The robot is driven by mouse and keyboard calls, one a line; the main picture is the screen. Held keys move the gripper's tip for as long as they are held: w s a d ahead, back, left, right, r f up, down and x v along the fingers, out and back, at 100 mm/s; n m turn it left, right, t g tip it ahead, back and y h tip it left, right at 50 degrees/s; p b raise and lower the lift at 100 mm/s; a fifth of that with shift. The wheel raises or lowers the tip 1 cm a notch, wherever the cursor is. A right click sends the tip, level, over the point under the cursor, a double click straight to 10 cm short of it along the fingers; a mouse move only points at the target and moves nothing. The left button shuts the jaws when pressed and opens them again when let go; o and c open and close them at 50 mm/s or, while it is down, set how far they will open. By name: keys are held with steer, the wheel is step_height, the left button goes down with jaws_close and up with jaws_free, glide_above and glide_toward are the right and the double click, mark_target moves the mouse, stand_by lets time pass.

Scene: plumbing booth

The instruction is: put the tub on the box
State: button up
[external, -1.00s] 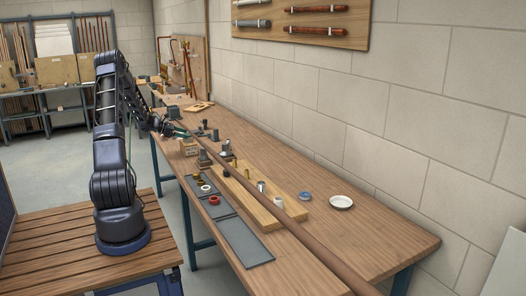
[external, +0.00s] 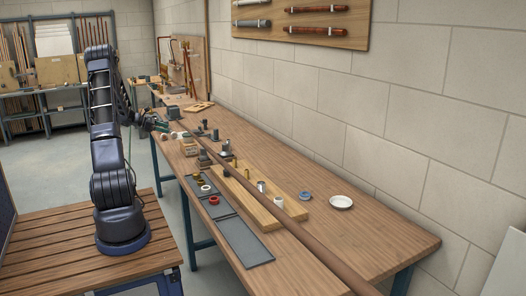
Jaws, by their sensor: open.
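My gripper (external: 163,128) is over the far left part of the long workbench. It is small in the picture, with a dark and green end, and its jaws are open. A small tan box (external: 188,149) stands on the bench near its left edge, just nearer the camera than my gripper. I cannot surely tell which thing is the tub. A small pale thing (external: 165,136) shows right below my gripper, too small to make out. I see no thing held between the jaws.
A long brown pipe (external: 290,238) runs along the workbench (external: 385,232). A wooden block (external: 262,212) with fittings, grey mats (external: 243,240), a white dish (external: 340,202) and a blue ring (external: 305,196) lie nearer. The right part of the bench is mostly clear.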

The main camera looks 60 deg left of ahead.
steer(key=w+d+r+m+g+h, duration=0.15)
steer(key=w+d+r+m, duration=0.35)
steer(key=d, duration=0.5)
steer(key=w+d+r+m+g+h, duration=0.1)
steer(key=w+d+r+m+g, duration=0.3)
steer(key=w+d, duration=0.55)
steer(key=d+r+m+g, duration=0.1)
steer(key=d+r+m, duration=0.25)
steer(key=d, duration=0.75)
steer(key=d+r+m+g, duration=0.2)
steer(key=d+r+m, duration=0.15)
steer(key=d, duration=0.65)
steer(key=s+d+r+m+g+y, duration=0.15)
steer(key=s+d+m, duration=0.25)
steer(key=d, duration=0.5)
steer(key=s+d+r+m+y, duration=0.1)
steer(key=s+d+r+m, duration=0.25)
steer(key=d, duration=0.55)
steer(key=s+d+m+t+y, duration=0.1)
steer(key=s+d+m+y, duration=0.1)
steer(key=s+d+m, duration=0.8)
steer(key=s, duration=0.4)
steer(key=shift+s+f+y, duration=0.15)
steer(key=shift+s+y, duration=0.05)
steer(key=shift+y, duration=0.1)
